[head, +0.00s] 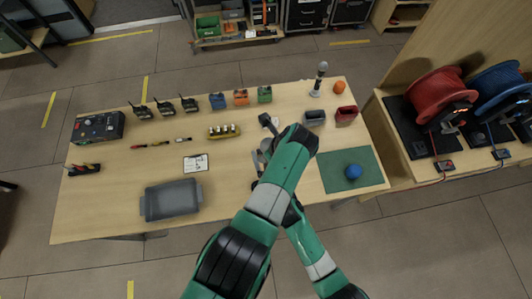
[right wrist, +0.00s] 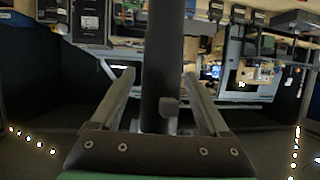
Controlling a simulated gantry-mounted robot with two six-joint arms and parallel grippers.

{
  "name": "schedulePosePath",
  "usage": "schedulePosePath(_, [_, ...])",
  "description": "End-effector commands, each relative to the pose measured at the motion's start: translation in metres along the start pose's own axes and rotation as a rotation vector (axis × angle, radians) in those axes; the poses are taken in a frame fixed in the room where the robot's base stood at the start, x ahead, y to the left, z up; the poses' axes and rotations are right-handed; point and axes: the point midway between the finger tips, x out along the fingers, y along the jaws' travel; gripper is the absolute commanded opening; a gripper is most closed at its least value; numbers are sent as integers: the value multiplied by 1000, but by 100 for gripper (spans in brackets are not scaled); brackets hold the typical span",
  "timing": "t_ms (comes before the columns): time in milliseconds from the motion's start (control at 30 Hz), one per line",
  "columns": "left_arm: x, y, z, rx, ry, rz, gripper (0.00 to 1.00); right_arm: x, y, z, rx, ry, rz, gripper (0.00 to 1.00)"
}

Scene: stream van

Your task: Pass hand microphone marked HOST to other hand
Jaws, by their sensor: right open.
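A dark microphone-like head (head: 268,121) shows above the table's middle, beside the end of the large green arm. In the right wrist view a dark upright shaft (right wrist: 162,50), apparently the microphone's handle, stands between the fingers of my right gripper (right wrist: 158,74). Those fingers are open, with a visible gap on each side of the shaft. Grey gripper parts (head: 261,158) show in the head view, but my arms overlap there and hide most of both grippers. I cannot see the left fingers clearly or what they hold. No HOST marking is readable.
The wooden table (head: 120,200) holds a grey tray (head: 170,200), a green mat (head: 335,178) with a blue ball (head: 353,171), a second microphone on a stand (head: 319,78), several radios and coloured boxes. Red (head: 435,95) and blue cable reels stand at right.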

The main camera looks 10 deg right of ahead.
Motion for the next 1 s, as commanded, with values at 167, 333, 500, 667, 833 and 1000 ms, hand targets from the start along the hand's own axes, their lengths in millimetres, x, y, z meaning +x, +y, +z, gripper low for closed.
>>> schedulePosePath(167, [0, 0, 0, 0, -1, -1, 0, 0, 0, 0, 0, 0, 0, 53])
schedulePosePath(333, [0, 0, 0, 0, -1, -1, 0, 0, 0, 0, 0, 0, 0, 23])
schedulePosePath(500, [0, 0, 0, -1, -1, -1, 0, 0, 0, 0, 0, 0, 0, 0])
schedulePosePath(667, [-1, 0, 1, -1, -1, -1, 55, 0, 0, -1, 0, 2, 0, 0])
schedulePosePath(833, [0, 0, 0, -1, -1, -1, 85, 0, 0, -1, 0, 2, 0, 0])
schedulePosePath(1000, [0, 0, 0, 0, 0, 0, 86, 0, 0, -1, 0, 2, 0, 0])
